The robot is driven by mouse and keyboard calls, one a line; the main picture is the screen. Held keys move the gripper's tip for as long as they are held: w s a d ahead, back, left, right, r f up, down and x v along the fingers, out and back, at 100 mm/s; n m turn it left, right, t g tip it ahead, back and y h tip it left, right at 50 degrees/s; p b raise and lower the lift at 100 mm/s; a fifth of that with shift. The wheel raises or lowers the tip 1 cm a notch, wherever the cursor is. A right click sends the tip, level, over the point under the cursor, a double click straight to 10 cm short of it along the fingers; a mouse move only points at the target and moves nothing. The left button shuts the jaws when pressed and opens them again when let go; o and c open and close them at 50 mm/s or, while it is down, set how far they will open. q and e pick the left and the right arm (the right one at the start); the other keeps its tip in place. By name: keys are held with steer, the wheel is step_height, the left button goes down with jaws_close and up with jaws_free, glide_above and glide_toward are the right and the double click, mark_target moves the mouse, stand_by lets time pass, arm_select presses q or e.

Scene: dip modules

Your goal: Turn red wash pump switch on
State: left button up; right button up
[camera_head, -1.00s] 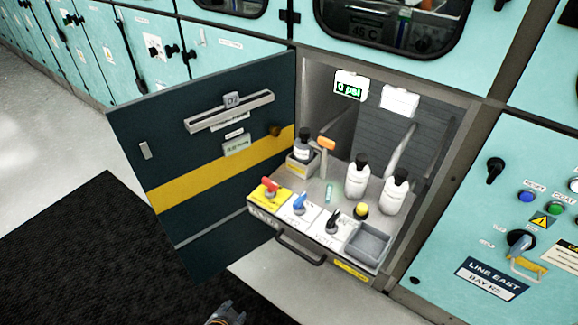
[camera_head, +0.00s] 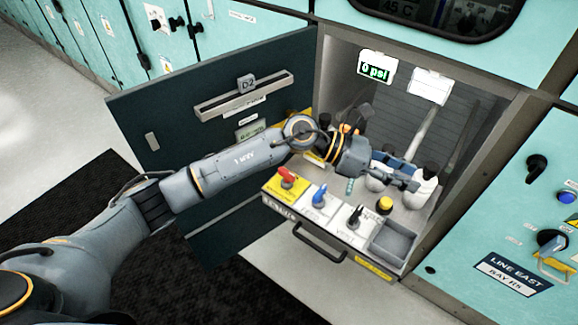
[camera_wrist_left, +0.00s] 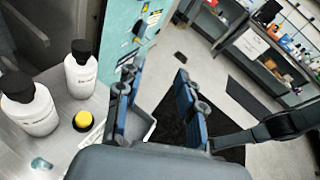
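The red switch (camera_head: 287,176) sits on a yellow plate at the left end of the pulled-out drawer's front panel. A blue switch (camera_head: 319,196) and a black switch (camera_head: 356,215) stand to its right. My left gripper (camera_head: 405,176) is over the drawer, right of and beyond the red switch, in front of the white bottles. It touches no switch that I can see. In the left wrist view its two blue-padded fingers (camera_wrist_left: 157,78) are apart with nothing between them. The red switch is not in that view. My right gripper is not in view.
A yellow button (camera_head: 384,204) and a grey tray (camera_head: 395,246) are right of the switches. White bottles (camera_wrist_left: 33,112) stand behind. The open dark door (camera_head: 180,120) is at left. A display (camera_head: 375,69) reads 0 psi. Floor in front of the drawer is clear.

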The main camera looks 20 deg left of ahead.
arm_select(q)
steer(key=w+a+f+m+g+y, duration=0.1)
steer(key=w+a+f+m+y, duration=0.2)
steer(key=a+f+m+y, duration=0.35)
step_height(320, 180, up, 3)
steer(key=y, duration=0.9)
glide_above(287, 171)
steer(key=shift+h, duration=0.25)
step_height(287, 171, down, 14)
steer(key=shift+s+r+p, duration=0.1)
steer(key=shift+r+p, duration=0.05)
steer(key=shift+p, duration=0.65)
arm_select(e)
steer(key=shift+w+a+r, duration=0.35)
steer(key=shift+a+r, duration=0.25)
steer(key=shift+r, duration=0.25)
arm_select(q)
jaws_close()
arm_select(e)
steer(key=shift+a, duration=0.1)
